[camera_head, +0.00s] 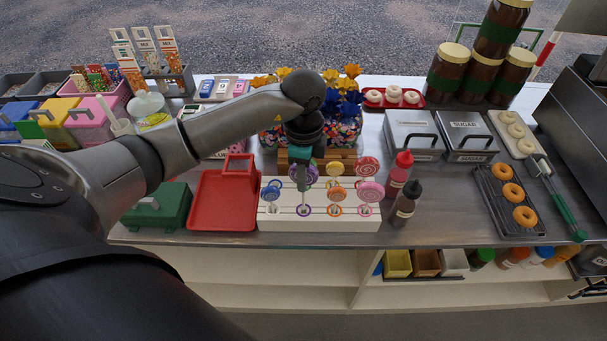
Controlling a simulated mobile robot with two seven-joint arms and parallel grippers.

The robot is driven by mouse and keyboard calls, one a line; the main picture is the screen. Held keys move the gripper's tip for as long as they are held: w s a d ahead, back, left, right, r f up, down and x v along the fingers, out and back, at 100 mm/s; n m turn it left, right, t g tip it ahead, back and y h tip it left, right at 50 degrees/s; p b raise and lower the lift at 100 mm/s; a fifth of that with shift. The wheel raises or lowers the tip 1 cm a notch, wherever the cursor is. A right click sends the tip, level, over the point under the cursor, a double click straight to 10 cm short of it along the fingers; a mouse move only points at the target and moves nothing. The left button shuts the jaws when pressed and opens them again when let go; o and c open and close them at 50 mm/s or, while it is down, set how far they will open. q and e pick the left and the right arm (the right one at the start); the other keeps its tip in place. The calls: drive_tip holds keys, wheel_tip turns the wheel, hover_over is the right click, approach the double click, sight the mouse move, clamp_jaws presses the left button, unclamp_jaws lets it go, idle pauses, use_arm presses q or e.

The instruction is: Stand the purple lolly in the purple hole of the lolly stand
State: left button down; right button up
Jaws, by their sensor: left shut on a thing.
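The white lolly stand (290,222) is on the counter below my left gripper. Its front row has coloured rings, among them a purple ring (304,211). The purple lolly (312,172) is at my left gripper (302,177), which is shut on it and points down over the stand. The gripper hides part of the lolly. Its pale stick runs down towards the purple ring; I cannot tell whether the tip is inside the hole or just above it. My right gripper is out of view.
A red tray (222,205) lies left of the stand. Sauce bottles (405,204) stand right. Sweet jars are behind.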

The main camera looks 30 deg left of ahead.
use_arm(q)
drive_tip(key=shift+f, duration=0.15)
drive_tip(key=shift+f+b, duration=0.35)
drive_tip(key=shift+f, duration=0.15)
drive_tip(key=shift+f, duration=0.15)
drive_tip(key=shift+f+b, duration=0.3)
drive_tip(key=shift+f, duration=0.15)
idle(0.5)
drive_tip(key=shift+f, duration=0.5)
drive_tip(key=shift+b, duration=0.3)
drive_tip(key=shift+f+b, duration=0.35)
drive_tip(key=shift+f, duration=0.35)
